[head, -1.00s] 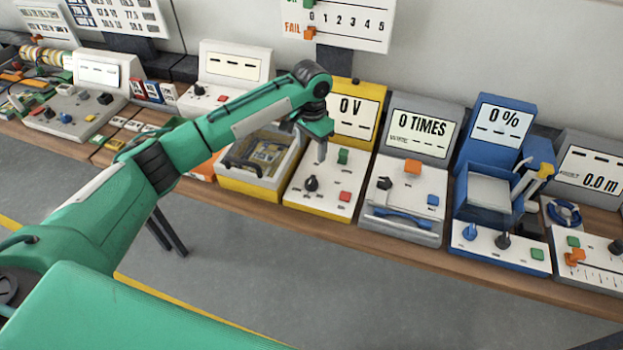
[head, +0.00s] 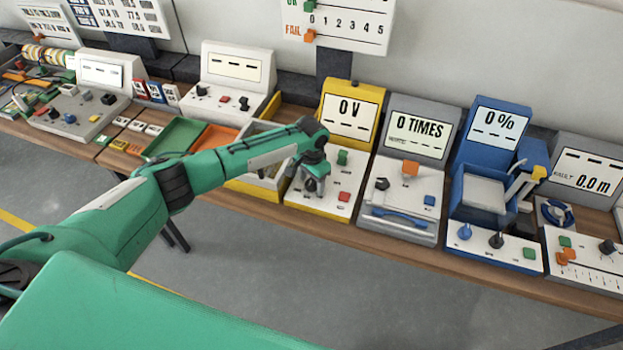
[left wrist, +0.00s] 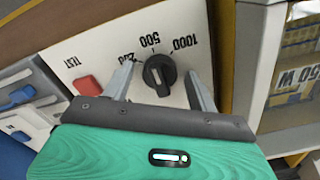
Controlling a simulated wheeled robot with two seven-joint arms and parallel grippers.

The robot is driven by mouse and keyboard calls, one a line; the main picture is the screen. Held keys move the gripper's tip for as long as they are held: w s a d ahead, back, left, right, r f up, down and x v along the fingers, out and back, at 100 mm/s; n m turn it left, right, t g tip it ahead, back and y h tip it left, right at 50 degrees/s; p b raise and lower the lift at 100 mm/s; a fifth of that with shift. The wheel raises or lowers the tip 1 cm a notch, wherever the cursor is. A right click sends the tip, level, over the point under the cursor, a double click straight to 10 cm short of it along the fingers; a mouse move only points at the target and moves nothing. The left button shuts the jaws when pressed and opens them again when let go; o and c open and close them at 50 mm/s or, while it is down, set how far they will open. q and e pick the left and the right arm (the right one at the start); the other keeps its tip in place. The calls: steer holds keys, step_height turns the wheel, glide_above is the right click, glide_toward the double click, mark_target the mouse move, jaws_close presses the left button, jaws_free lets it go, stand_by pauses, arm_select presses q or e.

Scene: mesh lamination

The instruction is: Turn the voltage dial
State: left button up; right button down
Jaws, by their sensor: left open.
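The voltage dial is a black round knob (left wrist: 158,72) on a white panel in the left wrist view, where it appears upside down. Marks around it include 500 and 1000; another mark is partly covered by a finger. My left gripper (left wrist: 160,80) is open, with one finger on each side of the knob; I cannot tell whether they touch it. In the head view my left gripper (head: 315,180) is over the dial and largely hides it. The yellow tester's display (head: 350,115) reads 0 V. My right gripper is not in view.
A red button (left wrist: 88,88) marked TEST is beside the dial. A green button (head: 342,157) is on the same panel. A yellow-edged fixture (head: 250,188) stands left of the tester, and a grey unit reading 0 TIMES (head: 420,128) stands to its right.

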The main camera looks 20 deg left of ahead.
arm_select(q)
steer(key=shift+c, duration=0.5)
steer(key=c, duration=0.9)
steer(key=shift+m, duration=0.4)
steer(key=m, duration=0.4)
steer(key=shift+m, duration=0.3)
steer(key=shift+m+b, duration=0.3)
steer(key=shift+m, duration=2)
steer(key=shift+r, duration=0.1)
steer(key=o, duration=1)
